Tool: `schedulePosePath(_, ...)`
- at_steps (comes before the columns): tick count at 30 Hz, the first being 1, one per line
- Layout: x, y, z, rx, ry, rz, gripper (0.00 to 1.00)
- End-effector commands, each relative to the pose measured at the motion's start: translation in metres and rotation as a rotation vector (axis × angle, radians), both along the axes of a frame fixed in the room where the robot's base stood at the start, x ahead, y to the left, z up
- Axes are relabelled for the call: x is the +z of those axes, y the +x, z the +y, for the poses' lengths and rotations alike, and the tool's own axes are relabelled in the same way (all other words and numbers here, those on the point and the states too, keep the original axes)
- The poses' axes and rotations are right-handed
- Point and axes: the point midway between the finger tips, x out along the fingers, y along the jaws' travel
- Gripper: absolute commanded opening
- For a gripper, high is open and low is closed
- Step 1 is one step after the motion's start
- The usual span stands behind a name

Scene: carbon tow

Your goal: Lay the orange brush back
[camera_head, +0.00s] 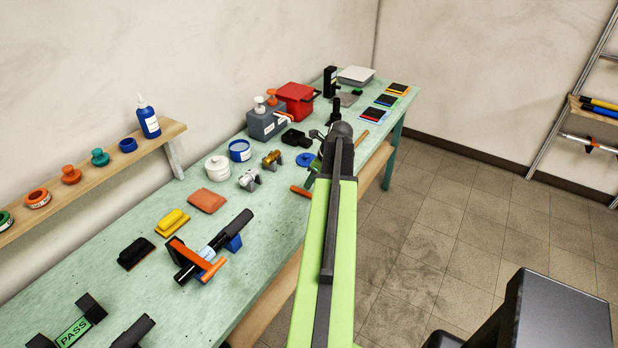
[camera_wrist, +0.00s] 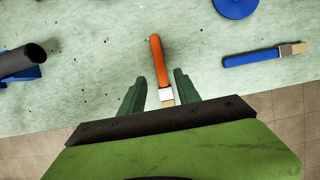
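The orange brush (camera_wrist: 158,60) lies on the mint-green table (camera_wrist: 90,70) near its front edge, its orange handle pointing away from the edge. Its metal collar and pale bristles are at the near end, close to my gripper's base. My gripper (camera_wrist: 160,76) is open, with one green finger on each side of the brush and gaps showing between. Whether the fingers are at the brush's height is hard to tell. In the head view the orange handle (camera_head: 300,191) shows just left of my arm, which hides the rest and the gripper.
A blue-handled brush (camera_wrist: 260,56) lies to the right, and a blue disc (camera_wrist: 235,6) farther back. A dark tube (camera_wrist: 22,60) on a blue support is at left. An orange clamp (camera_head: 200,262) and several jars and tools occupy the table. Tiled floor (camera_head: 440,235) is open at right.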

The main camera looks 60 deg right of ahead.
Motion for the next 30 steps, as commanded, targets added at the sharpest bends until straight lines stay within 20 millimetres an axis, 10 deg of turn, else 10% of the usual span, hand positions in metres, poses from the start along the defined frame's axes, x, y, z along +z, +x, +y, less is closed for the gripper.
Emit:
schedulePosePath(6,0.051,-0.018,0.001,-0.001,0.000,0.000,0.39)
schedulePosePath(24,0.053,-0.022,0.000,0.000,0.000,0.000,0.39)
schedulePosePath(30,0.091,-0.022,0.000,0.000,0.000,0.000,0.39)
